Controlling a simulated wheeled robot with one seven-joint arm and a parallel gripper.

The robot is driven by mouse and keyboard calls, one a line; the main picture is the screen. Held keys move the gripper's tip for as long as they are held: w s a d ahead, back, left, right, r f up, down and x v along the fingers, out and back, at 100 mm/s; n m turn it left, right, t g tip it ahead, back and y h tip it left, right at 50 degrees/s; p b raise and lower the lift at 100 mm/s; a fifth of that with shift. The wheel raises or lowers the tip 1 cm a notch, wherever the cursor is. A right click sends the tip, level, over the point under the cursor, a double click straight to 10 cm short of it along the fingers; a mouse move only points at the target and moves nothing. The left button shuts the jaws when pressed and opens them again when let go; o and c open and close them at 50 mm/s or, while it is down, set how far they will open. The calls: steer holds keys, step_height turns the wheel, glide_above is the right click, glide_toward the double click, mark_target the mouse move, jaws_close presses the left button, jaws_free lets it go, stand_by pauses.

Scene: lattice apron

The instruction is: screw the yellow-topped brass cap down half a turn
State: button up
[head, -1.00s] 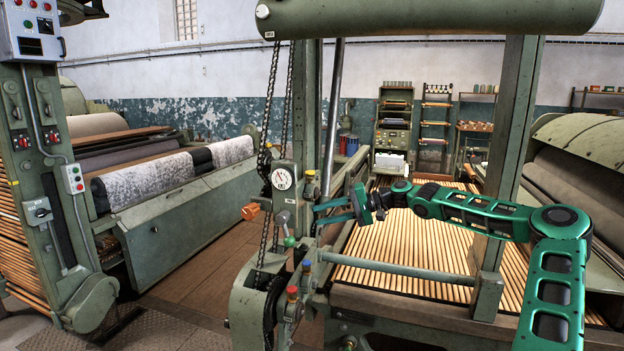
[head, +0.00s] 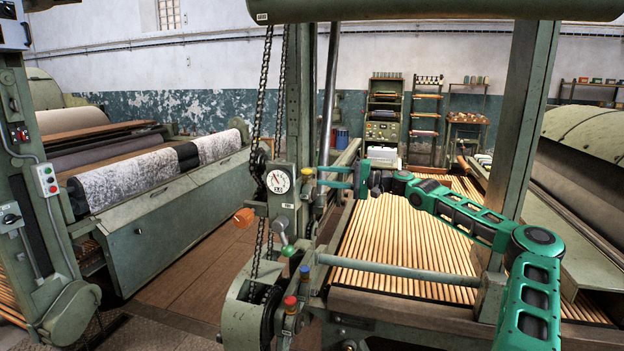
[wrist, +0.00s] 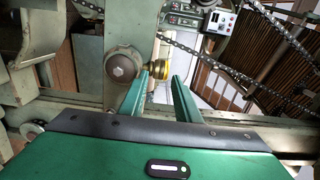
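The yellow-topped brass cap (head: 308,172) sits on the right side of the gauge post, level with the dial, in the head view. In the wrist view the brass cap (wrist: 158,69) shows between the far ends of my fingers. My gripper (head: 321,177) is just right of the cap, its fingers pointing left at the post. In the wrist view my gripper (wrist: 161,78) has a clear gap between its fingers and holds nothing. The cap appears at or slightly beyond the fingertips; I cannot tell whether they touch it.
The round dial gauge (head: 278,181) is on the post, with an orange handle (head: 244,218) to its left. A blue knob (head: 304,269) and a red knob (head: 290,301) stand below. A dark round knob (wrist: 122,64) is close left of my fingers. A chain (head: 262,85) hangs nearby.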

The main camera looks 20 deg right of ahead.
mark_target(307, 174)
steer(key=x, duration=0.4)
steer(key=shift+w+a, duration=0.1)
steer(key=shift+a, duration=0.05)
jaws_close()
